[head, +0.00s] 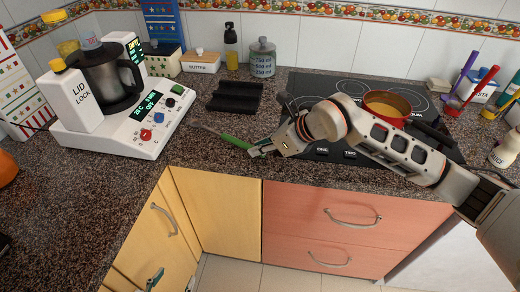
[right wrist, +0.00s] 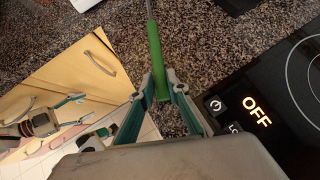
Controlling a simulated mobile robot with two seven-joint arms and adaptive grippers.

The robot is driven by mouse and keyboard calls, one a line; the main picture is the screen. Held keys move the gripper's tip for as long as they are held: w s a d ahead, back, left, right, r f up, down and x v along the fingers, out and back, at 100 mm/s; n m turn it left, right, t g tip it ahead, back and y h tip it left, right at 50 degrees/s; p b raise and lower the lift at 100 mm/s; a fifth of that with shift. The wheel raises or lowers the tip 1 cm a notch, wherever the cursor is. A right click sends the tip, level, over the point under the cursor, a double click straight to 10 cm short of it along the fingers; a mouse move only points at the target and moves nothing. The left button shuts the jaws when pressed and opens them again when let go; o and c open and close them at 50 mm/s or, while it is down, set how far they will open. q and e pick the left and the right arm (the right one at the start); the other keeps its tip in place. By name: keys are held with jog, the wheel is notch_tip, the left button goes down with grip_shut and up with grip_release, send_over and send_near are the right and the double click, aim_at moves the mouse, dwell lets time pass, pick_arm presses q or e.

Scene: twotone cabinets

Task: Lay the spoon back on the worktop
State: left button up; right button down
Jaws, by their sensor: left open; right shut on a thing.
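The spoon has a green handle (head: 235,141) and a thin grey shaft, and lies over the worktop (head: 220,165) near its front edge. My right gripper (head: 260,150) is shut on the end of the handle; in the right wrist view its fingers (right wrist: 163,90) pinch the handle (right wrist: 154,50). The spoon's bowl is not clear in either view. I cannot tell whether the spoon touches the worktop. My left gripper (head: 155,277) shows partly at the bottom, low before the yellow cabinets; in the right wrist view it (right wrist: 82,109) is open and empty.
A white food processor (head: 125,120) stands left of the spoon. A black rack (head: 235,97) lies behind it. The hob (head: 345,95) with a red pan (head: 387,105) is to the right. Speckled worktop is bare around the spoon.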

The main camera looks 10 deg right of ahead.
jog(key=shift+f, duration=0.7)
jog(key=c, duration=2)
grip_release()
jog(key=shift+o, duration=0.2)
jog(key=shift+d+r, duration=0.2)
jog(key=shift+r, duration=0.1)
jog(key=b+v, duration=0.1)
jog(key=v, duration=1)
jog(key=shift+s, duration=0.25)
jog(key=shift+d+r, duration=0.15)
